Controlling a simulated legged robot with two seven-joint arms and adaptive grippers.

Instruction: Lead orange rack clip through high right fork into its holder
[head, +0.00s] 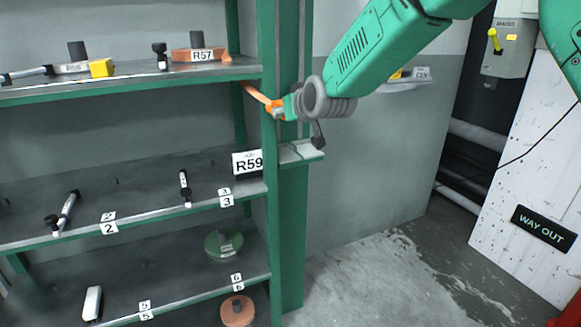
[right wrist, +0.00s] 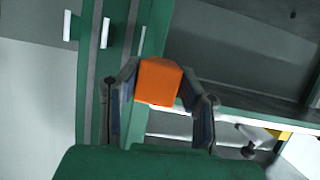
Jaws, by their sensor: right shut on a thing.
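An orange clip (head: 273,107) is at the green rack post in the head view, with an orange strap (head: 254,92) running from it up left under the top shelf. My right gripper (head: 283,108) is shut on it. In the right wrist view the clip is an orange block (right wrist: 158,82) between the two fingers. A black upright piece (head: 160,55), possibly the high right fork, stands on the top shelf's front edge, left of the gripper. I cannot tell whether the strap passes through it. I cannot identify the holder for certain. My left gripper is not in view.
The green post (head: 291,220) stands close to my right gripper. An orange block labelled R57 (head: 197,54) and a yellow block (head: 101,68) sit on the top shelf. A small ledge (head: 300,152) lies below the gripper, beside a sign R59 (head: 247,162). Floor to the right is clear.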

